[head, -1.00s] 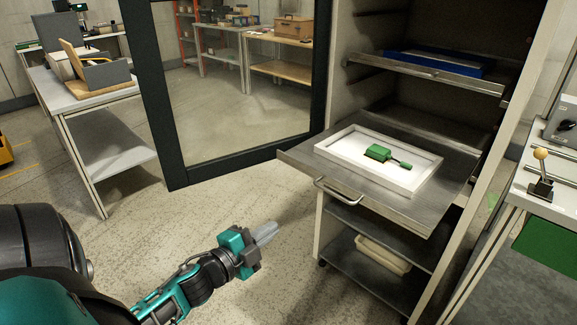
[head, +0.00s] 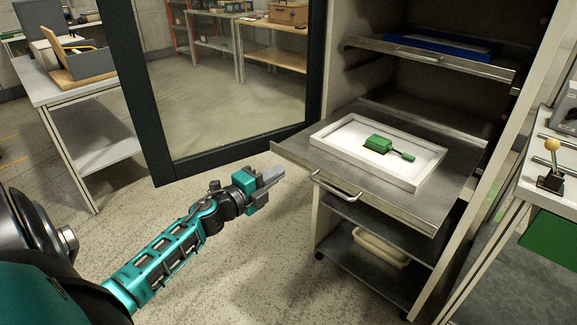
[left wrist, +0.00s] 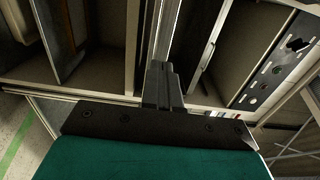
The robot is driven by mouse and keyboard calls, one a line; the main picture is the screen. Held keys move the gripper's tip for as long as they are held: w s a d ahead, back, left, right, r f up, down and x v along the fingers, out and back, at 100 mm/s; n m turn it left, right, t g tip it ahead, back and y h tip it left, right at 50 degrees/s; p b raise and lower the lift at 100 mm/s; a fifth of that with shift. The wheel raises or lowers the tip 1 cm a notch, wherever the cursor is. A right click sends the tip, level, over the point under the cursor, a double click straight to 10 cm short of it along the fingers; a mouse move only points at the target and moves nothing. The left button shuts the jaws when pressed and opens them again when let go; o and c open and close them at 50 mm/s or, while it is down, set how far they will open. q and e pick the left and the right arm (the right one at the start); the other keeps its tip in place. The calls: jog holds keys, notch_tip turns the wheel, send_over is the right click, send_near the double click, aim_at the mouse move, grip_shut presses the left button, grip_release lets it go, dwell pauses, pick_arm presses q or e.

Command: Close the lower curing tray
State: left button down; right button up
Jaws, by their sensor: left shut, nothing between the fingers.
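The lower curing tray (head: 455,190) is a metal shelf pulled out of the open cabinet in the head view. A bar handle (head: 337,189) is on its front edge. A white shallow frame (head: 425,179) lies on it, with a green part (head: 377,143) inside. My left gripper (head: 272,175) is shut and empty, just left of the tray's front left corner, and looks apart from it. In the left wrist view my shut fingers (left wrist: 162,84) point toward blurred cabinet-like panels. My right gripper is out of view.
An upper tray (head: 430,58) with a blue frame (head: 440,45) sits above in the cabinet. A dark-framed glass door (head: 150,130) stands open at left. A bench with a knobbed lever (head: 552,165) is at right. Open floor (head: 240,240) lies in front.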

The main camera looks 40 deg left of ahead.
aim_at(297, 160)
pick_arm(q)
jog(key=w, duration=0.4)
jog(key=shift+w+d, duration=0.15)
jog(key=shift+w, duration=0.35)
